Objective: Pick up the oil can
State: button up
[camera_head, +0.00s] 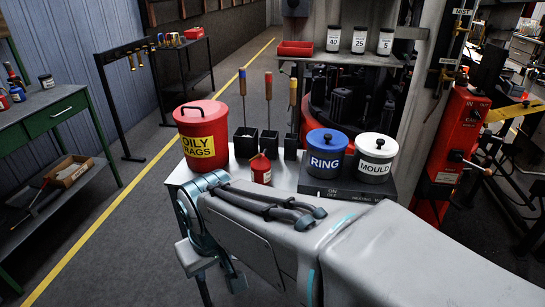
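The oil can is most likely the small red can (261,170) with a pointed top and a pale label. It stands upright near the front of the light grey table (229,171), in the middle of the head view. My own grey arm crosses the lower right and lies in front of the table, its left end just below and left of the can. My gripper cannot be made out. Nothing is seen touching the can.
Left of the can stands a red OILY RAGS bin (203,138). Behind it are black holders with upright tools (268,103). To the right, a blue RING tub (325,158) and a white MOULD tub (375,160) stand on a dark heating base (340,188).

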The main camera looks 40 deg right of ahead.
aim_at(261, 166)
jog(key=z, duration=1)
jog(key=i, duration=1)
